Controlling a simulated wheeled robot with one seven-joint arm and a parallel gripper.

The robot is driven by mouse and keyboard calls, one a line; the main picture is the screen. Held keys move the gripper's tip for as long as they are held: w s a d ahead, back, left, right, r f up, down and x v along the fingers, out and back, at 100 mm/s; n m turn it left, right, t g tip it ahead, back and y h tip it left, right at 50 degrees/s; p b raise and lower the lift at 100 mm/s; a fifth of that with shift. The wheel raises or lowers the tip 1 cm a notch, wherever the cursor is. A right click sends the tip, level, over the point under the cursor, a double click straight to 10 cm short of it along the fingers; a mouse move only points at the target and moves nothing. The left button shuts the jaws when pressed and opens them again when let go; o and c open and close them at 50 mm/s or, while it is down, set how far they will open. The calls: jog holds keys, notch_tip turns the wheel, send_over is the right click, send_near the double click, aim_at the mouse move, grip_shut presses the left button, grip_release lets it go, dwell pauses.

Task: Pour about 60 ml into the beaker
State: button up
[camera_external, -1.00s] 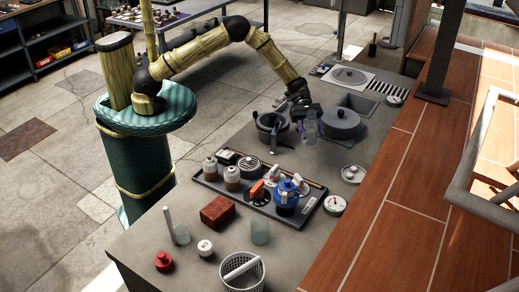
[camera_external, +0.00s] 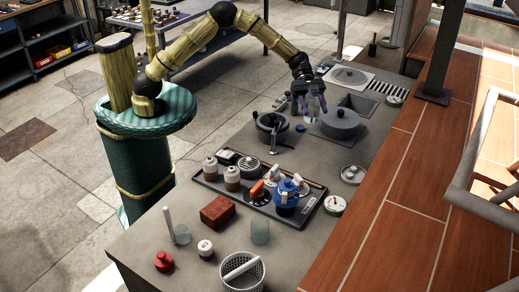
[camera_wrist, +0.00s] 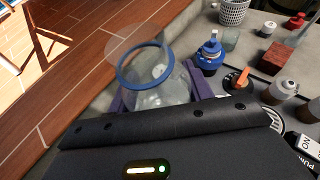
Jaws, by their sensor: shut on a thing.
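My gripper (camera_external: 308,108) is shut on a clear glass bottle (camera_external: 315,105), its purple fingers on either side. It holds the bottle roughly upright above the far part of the counter, by the grey pots. In the wrist view the bottle (camera_wrist: 165,92) shows a blue ring around its neck and an open-looking mouth; its liquid level cannot be told. A clear glass vessel (camera_external: 260,232), likely the beaker, stands near the basket at the near end; it shows in the wrist view (camera_wrist: 231,40). A smaller clear glass (camera_external: 182,235) stands beside a white rod.
A black tray (camera_external: 238,198) with a blue bottle (camera_external: 287,193), brown-topped jars and an orange-knobbed device lies between my gripper and the glasses.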

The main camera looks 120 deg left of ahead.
jog(key=w+d+f+b, duration=0.1)
jog(key=w+d+b, duration=0.1)
jog(key=d+b, duration=0.8)
jog(key=w+d+f+b, duration=0.1)
jog(key=d+b, duration=0.5)
jog(key=d, duration=0.8)
jog(key=s+d+r+b, duration=0.1)
jog(key=s+d+b, duration=0.3)
jog(key=d+b, duration=0.45)
jog(key=s+d+r+b, duration=0.1)
jog(key=s+d+b, duration=0.45)
jog(key=d, duration=0.65)
jog(key=f, duration=1.2)
jog(key=w+f, duration=0.1)
jog(key=f, duration=0.5)
jog(key=shift+a, duration=0.35)
jog(key=shift+w+r, duration=0.1)
jog(key=shift+r, duration=0.05)
